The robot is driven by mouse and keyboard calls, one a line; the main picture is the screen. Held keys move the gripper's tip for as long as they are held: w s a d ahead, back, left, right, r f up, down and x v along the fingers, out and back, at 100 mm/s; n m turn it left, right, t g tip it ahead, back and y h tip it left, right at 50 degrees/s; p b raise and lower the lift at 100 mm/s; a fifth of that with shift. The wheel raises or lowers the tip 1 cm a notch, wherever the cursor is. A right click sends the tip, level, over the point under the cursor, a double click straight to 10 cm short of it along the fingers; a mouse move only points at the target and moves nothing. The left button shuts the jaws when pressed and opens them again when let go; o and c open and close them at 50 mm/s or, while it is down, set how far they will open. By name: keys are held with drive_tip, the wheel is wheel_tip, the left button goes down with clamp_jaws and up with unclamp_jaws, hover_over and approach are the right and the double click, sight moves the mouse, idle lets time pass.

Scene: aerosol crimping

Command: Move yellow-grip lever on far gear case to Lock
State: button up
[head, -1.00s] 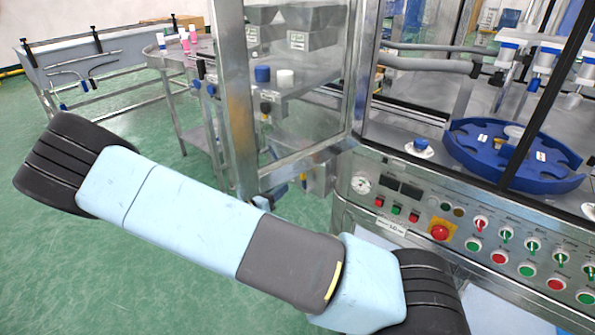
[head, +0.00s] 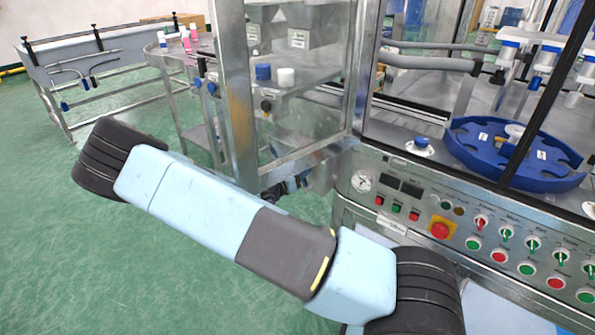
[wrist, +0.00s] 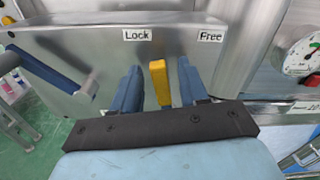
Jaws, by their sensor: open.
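The yellow-grip lever (wrist: 160,83) shows in the wrist view on the face of a grey metal gear case (wrist: 75,42). The case carries a "Lock" label (wrist: 137,35) at left and a "Free" label (wrist: 210,36) at right. The yellow grip stands between the two labels, a little nearer Lock. My gripper (wrist: 158,80) is open, with one blue finger on each side of the yellow grip and a visible gap on both sides. The lever's lower end is hidden behind my gripper's dark mount. The gripper is not visible in the head view.
A blue-handled crank (wrist: 45,65) sits on the case's left side. A pressure gauge (wrist: 298,52) is at the right. In the head view, a button panel (head: 470,225) and a blue star wheel (head: 500,150) are at right; green floor is open at left.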

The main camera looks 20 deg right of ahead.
clamp_jaws()
idle(0.3)
idle(0.3)
